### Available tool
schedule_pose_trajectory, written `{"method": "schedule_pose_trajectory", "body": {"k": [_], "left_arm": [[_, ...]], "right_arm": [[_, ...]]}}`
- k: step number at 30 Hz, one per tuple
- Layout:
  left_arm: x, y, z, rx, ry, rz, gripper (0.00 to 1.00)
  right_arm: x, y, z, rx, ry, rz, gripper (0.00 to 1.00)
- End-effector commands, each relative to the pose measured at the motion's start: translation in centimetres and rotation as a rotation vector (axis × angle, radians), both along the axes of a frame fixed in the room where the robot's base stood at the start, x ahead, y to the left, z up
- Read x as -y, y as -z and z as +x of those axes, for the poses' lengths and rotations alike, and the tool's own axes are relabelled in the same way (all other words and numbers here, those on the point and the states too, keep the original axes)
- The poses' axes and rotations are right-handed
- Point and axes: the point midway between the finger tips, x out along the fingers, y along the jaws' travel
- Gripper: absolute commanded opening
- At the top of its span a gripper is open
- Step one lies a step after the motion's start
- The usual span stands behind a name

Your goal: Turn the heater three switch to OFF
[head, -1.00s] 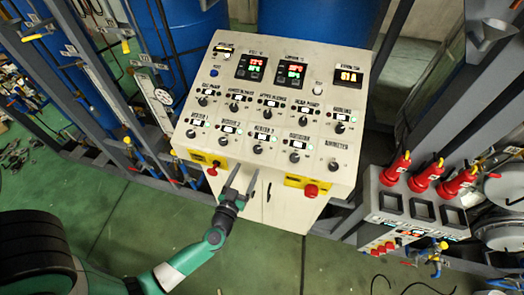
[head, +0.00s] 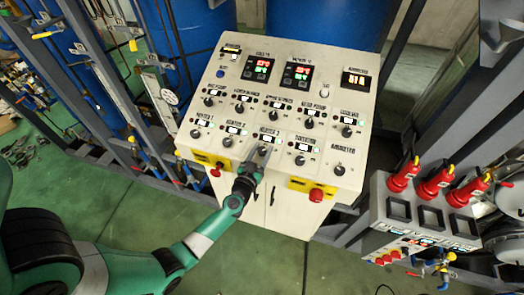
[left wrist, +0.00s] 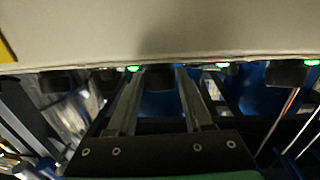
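The control panel (head: 275,100) is a white sloped box with rows of black knobs. The heater three switch is a black knob under the label "Heater 3" (head: 268,133) in the lower row; in the head view my gripper mostly hides it. My left gripper (head: 261,152) is at this knob, pointing up the panel. In the left wrist view, the two fingers (left wrist: 158,88) stand apart, one on each side of a dark knob (left wrist: 158,76). Whether they touch it I cannot tell. The knob's exact setting is hidden. My right gripper is not in view.
Neighbouring knobs are close by: heater two (head: 227,141) to the left and another (head: 300,160) to the right. Red buttons on yellow plates, one at right (head: 316,195), stick out from the panel's front edge. A unit with red handles (head: 437,184) stands at the right.

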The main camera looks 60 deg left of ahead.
Motion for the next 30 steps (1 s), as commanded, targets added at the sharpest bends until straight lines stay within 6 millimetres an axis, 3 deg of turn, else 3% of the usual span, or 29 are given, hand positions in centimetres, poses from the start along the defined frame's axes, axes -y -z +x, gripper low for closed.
{"method": "schedule_pose_trajectory", "body": {"k": [1, 8, 20, 30], "left_arm": [[0.0, 0.0, 0.0, 0.0, 0.0, 0.0, 0.4], [0.0, 0.0, 0.0, 0.0, 0.0, 0.0, 0.0], [0.1, -0.2, 0.1, 0.011, -0.036, -0.01, 0.0], [0.2, -0.4, 0.3, 0.07, -0.231, -0.063, 0.0]], "right_arm": [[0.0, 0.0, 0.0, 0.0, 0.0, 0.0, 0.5], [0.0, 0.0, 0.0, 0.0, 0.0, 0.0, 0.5], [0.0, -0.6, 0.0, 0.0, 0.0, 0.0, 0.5], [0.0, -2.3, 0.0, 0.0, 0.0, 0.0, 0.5]]}}
